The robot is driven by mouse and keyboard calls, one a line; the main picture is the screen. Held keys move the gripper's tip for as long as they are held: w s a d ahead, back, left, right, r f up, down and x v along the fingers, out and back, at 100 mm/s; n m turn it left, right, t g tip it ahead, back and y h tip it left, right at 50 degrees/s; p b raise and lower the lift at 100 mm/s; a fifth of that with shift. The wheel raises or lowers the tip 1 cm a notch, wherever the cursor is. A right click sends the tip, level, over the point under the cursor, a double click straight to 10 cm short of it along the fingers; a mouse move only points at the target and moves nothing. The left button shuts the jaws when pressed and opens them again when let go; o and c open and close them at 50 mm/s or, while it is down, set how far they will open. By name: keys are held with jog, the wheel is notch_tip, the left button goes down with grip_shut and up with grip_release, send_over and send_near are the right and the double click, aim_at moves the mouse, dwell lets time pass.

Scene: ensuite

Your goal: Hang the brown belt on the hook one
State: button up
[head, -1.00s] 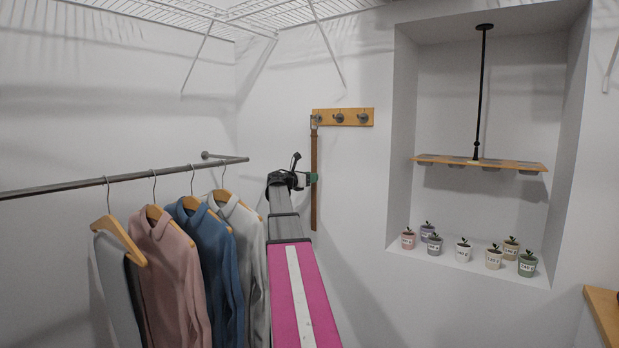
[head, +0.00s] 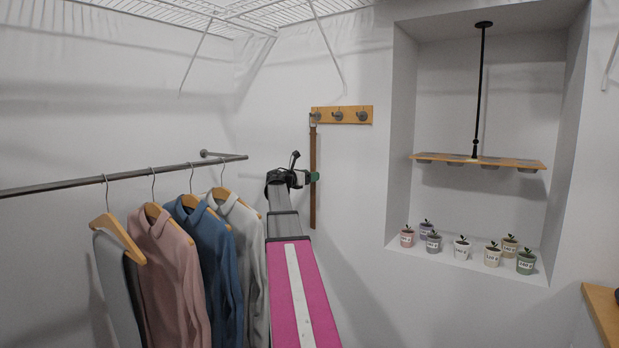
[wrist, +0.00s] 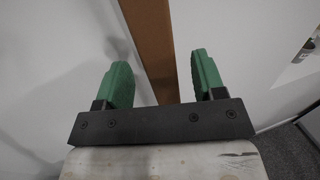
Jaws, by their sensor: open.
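The brown belt (head: 313,190) hangs straight down from the leftmost hook (head: 315,116) of a wooden hook board on the wall. My gripper (head: 314,177) is beside the belt's upper half in the head view, partly hidden by my arm. In the wrist view, my gripper (wrist: 160,82) is open, with two green fingers apart. The belt (wrist: 150,45) passes between and beyond them, and the fingers do not grip it. Whether the belt lies within the fingers' depth cannot be told.
The wooden board (head: 349,122) has two more hooks to the right, both bare. A clothes rail (head: 75,187) with several garments stands at left. A wall niche at right holds a hanging wooden shelf (head: 478,161) and several small pots (head: 462,248).

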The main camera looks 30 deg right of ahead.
jog(key=s+a, duration=0.1)
jog(key=a, duration=0.9)
jog(key=shift+s+a, duration=0.2)
jog(key=shift+a, duration=0.15)
